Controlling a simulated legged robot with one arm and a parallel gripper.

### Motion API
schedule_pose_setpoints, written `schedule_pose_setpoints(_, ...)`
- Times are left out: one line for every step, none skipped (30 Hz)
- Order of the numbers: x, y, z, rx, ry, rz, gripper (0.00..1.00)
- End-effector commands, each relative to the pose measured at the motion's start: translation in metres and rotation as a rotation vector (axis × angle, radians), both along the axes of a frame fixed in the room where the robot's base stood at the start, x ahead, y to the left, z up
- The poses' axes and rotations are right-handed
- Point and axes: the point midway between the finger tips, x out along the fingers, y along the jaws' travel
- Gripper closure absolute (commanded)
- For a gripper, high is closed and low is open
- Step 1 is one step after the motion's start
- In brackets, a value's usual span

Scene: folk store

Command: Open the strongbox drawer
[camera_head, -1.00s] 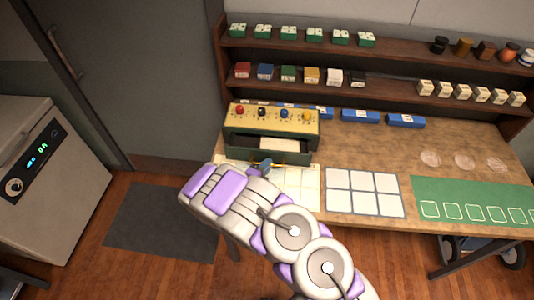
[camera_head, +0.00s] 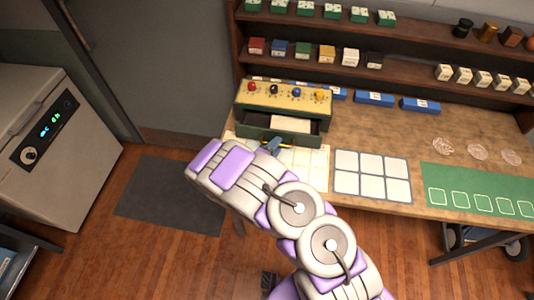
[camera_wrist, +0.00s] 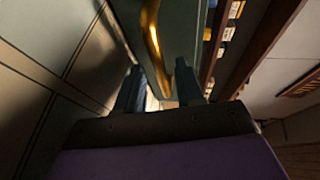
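The strongbox (camera_head: 284,95) is a cream and green box on the left end of the bench, with red, black, blue and yellow knobs on top. Its green drawer (camera_head: 310,137) stands partly out, with pale paper inside. A yellow handle (camera_head: 287,146) runs along the drawer front. My gripper (camera_head: 271,147) is at the handle; my arm hides part of the front. In the wrist view my gripper (camera_wrist: 160,88) has its two dark fingers apart. The gold handle (camera_wrist: 153,38) and green drawer front (camera_wrist: 178,30) show ahead, between and beyond the fingers. Contact is unclear.
A pale grid mat (camera_head: 372,175) and a green mat (camera_head: 478,190) lie to the right on the bench. Shelves (camera_head: 400,65) with small boxes stand behind. A grey appliance (camera_head: 60,150) is at left, with a dark floor mat (camera_head: 170,195) beside it.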

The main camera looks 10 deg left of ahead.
Motion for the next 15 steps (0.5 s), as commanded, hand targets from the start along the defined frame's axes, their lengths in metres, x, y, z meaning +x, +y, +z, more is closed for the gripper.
schedule_pose_setpoints(-0.003,0.002,0.001,0.000,0.000,0.002,0.63)
schedule_pose_setpoints(-0.005,0.004,0.002,0.000,-0.001,0.003,0.63)
schedule_pose_setpoints(-0.008,0.005,0.002,0.000,-0.001,0.002,0.63)
schedule_pose_setpoints(-0.011,0.007,0.003,-0.001,-0.001,0.003,0.63)
schedule_pose_setpoints(-0.015,0.009,0.004,0.000,-0.001,0.004,0.63)
schedule_pose_setpoints(-0.020,0.011,0.005,-0.002,0.000,0.006,0.63)
schedule_pose_setpoints(-0.025,0.013,0.006,-0.002,-0.001,0.006,0.63)
schedule_pose_setpoints(-0.029,0.015,0.007,-0.004,0.000,0.005,0.63)
schedule_pose_setpoints(-0.035,0.019,0.008,-0.003,0.001,0.006,0.63)
schedule_pose_setpoints(-0.039,0.020,0.009,-0.003,0.001,0.006,0.63)
schedule_pose_setpoints(-0.043,0.022,0.010,-0.003,0.001,0.005,0.63)
schedule_pose_setpoints(-0.049,0.025,0.011,-0.002,0.000,0.004,0.63)
schedule_pose_setpoints(-0.053,0.027,0.012,-0.002,0.000,0.005,0.63)
schedule_pose_setpoints(-0.057,0.029,0.013,-0.001,0.000,0.004,0.63)
schedule_pose_setpoints(-0.063,0.032,0.014,0.000,-0.001,0.004,0.63)
